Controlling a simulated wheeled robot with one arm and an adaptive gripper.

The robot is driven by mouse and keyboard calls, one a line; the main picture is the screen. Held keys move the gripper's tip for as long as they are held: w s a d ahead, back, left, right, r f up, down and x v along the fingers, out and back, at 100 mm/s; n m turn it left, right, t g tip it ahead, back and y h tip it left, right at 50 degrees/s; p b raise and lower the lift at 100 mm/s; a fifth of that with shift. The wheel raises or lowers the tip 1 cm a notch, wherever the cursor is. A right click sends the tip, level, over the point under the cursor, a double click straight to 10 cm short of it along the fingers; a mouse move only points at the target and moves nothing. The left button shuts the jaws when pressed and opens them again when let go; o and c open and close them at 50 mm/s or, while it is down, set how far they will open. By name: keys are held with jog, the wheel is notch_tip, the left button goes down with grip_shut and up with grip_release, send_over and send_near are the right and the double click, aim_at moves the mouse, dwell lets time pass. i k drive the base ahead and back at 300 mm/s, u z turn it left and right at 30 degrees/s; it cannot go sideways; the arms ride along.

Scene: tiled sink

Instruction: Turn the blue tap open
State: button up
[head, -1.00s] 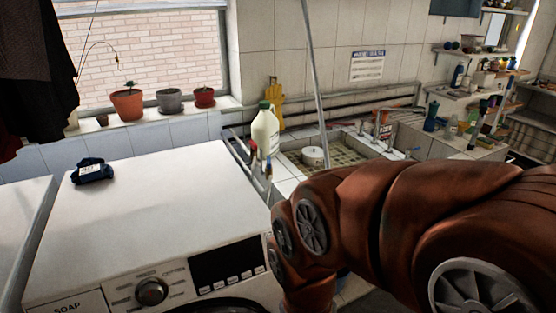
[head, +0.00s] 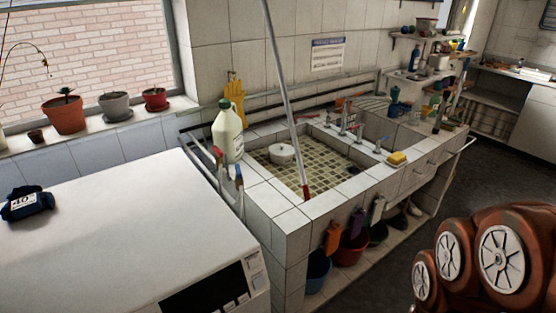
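A small upright piece with a blue top (head: 239,173) stands at the near left corner of the sink, beside the washing machine. A similar red-topped piece (head: 218,155) is just left of it. I cannot tell whether these are taps. Metal taps (head: 343,124) stand along the sink's right ledge; they are too small for me to make out a blue one surely. My gripper is out of view; only part of my reddish-brown arm shows at the lower right, well apart from the sink.
A washing machine (head: 110,215) fills the left foreground. A milky bottle (head: 227,132) stands on the sink's left edge, and a long pole (head: 283,85) leans in the basin. Buckets (head: 352,246) stand below. The dark floor (head: 400,275) at right looks free.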

aim_at(239, 175)
jog(key=z, duration=0.05)
jog(key=i, duration=1.05)
jog(key=u, duration=2.25)
